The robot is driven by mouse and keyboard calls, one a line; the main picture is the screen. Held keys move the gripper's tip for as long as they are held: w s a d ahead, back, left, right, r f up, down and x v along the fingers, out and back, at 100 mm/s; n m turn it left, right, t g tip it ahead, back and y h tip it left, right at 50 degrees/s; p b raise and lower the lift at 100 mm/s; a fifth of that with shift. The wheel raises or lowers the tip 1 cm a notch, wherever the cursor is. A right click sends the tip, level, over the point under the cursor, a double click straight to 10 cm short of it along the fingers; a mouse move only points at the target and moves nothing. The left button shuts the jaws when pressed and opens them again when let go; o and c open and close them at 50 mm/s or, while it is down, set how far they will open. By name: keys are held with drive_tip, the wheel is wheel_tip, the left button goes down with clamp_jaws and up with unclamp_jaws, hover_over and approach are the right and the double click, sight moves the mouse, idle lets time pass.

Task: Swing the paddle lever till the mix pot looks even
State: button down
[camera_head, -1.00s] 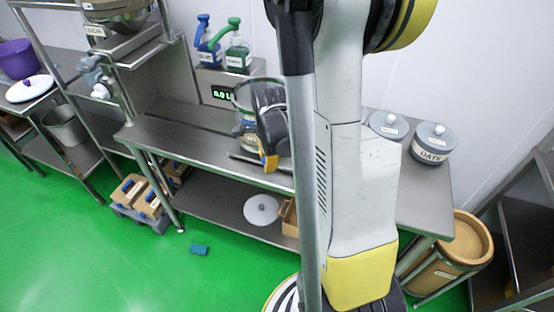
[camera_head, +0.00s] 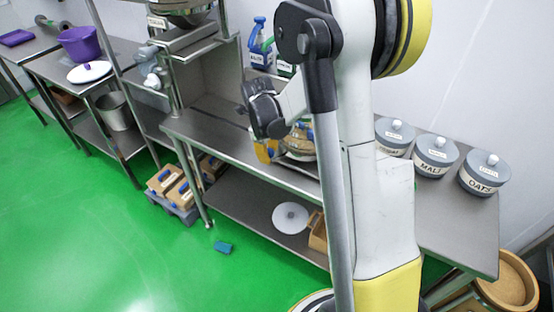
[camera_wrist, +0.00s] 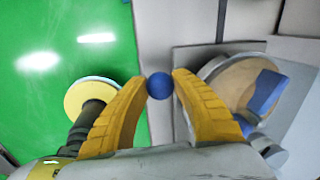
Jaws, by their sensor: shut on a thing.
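My gripper (camera_wrist: 159,80) has its yellow fingers on either side of a blue ball knob (camera_wrist: 160,86) and is shut on it. The knob looks like the end of the paddle lever; the rest of the lever is hidden. The mix pot (camera_wrist: 208,70) stands right of the gripper in the wrist view, with tan contents and a blue paddle (camera_wrist: 266,92) in it. Whether the mix is even I cannot tell. In the head view my gripper (camera_head: 266,150) is at the bench's front edge, left of the pot (camera_head: 300,146), which my arm partly covers.
The steel bench (camera_head: 215,130) runs behind my arm. Lidded grey tubs, one marked OATS (camera_head: 483,178), stand at its right. Blue (camera_head: 259,50) and green bottles stand behind. A grey lid (camera_head: 290,217) lies on the lower shelf. The green floor at left is mostly clear.

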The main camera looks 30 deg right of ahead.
drive_tip(key=shift+w+d, duration=0.1)
drive_tip(key=shift+w, duration=1.35)
drive_tip(key=c, duration=1)
unclamp_jaws()
drive_tip(key=shift+r, duration=0.1)
wheel_tip(320, 180, up, 12)
drive_tip(key=s+a, duration=0.1)
drive_tip(key=a, duration=0.1)
drive_tip(key=shift+s, duration=0.1)
